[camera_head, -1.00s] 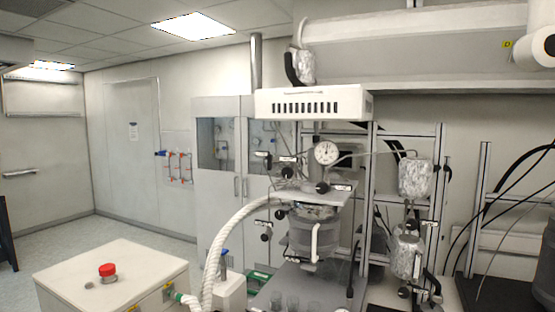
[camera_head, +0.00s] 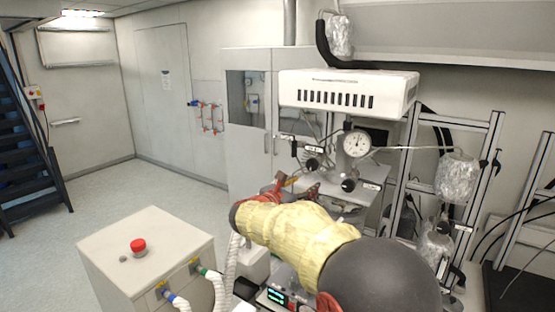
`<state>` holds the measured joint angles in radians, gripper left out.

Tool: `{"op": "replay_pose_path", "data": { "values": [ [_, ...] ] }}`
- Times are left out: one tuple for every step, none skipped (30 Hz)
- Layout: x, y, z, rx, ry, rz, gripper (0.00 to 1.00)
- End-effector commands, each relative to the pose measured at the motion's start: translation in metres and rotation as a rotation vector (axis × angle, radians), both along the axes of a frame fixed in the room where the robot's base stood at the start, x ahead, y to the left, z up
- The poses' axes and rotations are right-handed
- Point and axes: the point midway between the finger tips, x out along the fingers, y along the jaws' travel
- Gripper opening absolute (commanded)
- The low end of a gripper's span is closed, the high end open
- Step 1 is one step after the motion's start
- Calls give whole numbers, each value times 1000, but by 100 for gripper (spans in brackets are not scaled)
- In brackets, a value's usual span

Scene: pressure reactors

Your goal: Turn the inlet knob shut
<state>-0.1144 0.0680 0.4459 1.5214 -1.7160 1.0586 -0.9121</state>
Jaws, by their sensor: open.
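The reactor head carries a round pressure gauge (camera_head: 357,143) and several black knobs with small white labels. One black knob (camera_head: 312,164) is left of the gauge, and another black knob (camera_head: 348,185) is below it. The labels are too small to read, so I cannot tell which is the inlet knob. My arm, in a yellow cover, reaches in from the lower right. My gripper (camera_head: 290,187) shows only partly beyond the wrist, close in the picture to the reactor's left side. It is open, and I see nothing held in it. The arm hides the lower reactor.
A white cabinet with a red button (camera_head: 138,246) stands at the lower left, with hoses on its side. A white vented box (camera_head: 348,91) hangs above the gauge. Metal frames with foil-wrapped vessels (camera_head: 457,176) stand to the right. The floor at left is clear.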

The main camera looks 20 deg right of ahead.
Motion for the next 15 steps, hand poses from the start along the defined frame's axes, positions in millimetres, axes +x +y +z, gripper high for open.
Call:
{"op": "replay_pose_path", "data": {
  "values": [
    [6, 2, 23, -82, 16, 21, 51],
    [8, 3, 31, -128, 35, 31, 51],
    [9, 3, 36, -175, 65, 38, 51],
    [10, 4, 38, -200, 83, 42, 51],
    [9, 4, 38, -215, 99, 42, 51],
    [9, 3, 38, -226, 117, 41, 51],
    [9, 3, 38, -233, 126, 41, 51],
    [9, 2, 38, -237, 132, 41, 51],
    [11, 1, 38, -242, 139, 41, 51],
    [12, -1, 38, -243, 141, 41, 51],
    [13, -3, 38, -242, 142, 41, 51],
    [16, -7, 38, -242, 142, 41, 51],
    [18, -11, 38, -242, 141, 40, 51],
    [21, -14, 38, -242, 141, 40, 51],
    [25, -19, 38, -242, 141, 40, 51]
  ]
}}
